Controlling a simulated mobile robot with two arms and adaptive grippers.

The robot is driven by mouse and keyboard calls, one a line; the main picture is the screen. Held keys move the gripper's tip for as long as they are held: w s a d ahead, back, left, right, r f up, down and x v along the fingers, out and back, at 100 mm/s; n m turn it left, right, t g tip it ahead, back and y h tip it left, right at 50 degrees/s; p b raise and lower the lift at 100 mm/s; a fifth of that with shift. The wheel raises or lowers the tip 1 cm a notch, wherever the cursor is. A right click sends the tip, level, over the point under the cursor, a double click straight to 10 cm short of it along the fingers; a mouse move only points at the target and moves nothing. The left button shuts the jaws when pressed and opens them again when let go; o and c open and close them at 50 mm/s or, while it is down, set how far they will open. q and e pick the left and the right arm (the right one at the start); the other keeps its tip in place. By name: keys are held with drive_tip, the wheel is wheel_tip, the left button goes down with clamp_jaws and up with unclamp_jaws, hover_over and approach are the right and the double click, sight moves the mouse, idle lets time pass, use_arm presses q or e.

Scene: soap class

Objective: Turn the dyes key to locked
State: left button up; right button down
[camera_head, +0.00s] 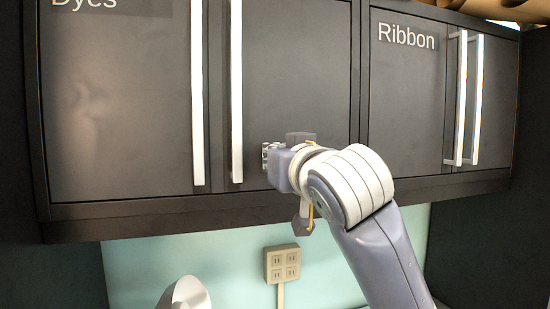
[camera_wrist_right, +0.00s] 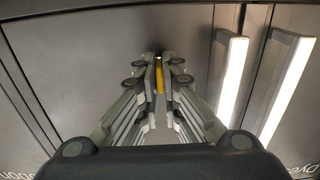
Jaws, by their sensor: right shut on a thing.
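The Dyes cabinet (camera_head: 110,120) is dark with two closed doors and two upright white handles (camera_head: 236,95). My right gripper (camera_head: 267,157) reaches its right door, low and just right of the handles. In the right wrist view, the gripper (camera_wrist_right: 160,62) is shut on a thin yellow key (camera_wrist_right: 159,77) standing edge-on between the fingertips at the door face. The lock behind the fingers is hidden, so I cannot tell how far the key is turned. In the head view the key is hidden by my gripper. My left gripper is not in view.
The Ribbon cabinet (camera_head: 405,110), closed, adjoins on the right with its own white handles (camera_head: 474,100). Below the cabinets are a pale green wall (camera_head: 235,260) and a beige socket plate (camera_head: 282,264). The Dyes handles stand close beside my right gripper.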

drive_tip(key=shift+f, duration=0.2)
drive_tip(key=c, duration=1.8)
unclamp_jaws()
drive_tip(key=shift+r, duration=0.1)
drive_tip(key=v, duration=1.2)
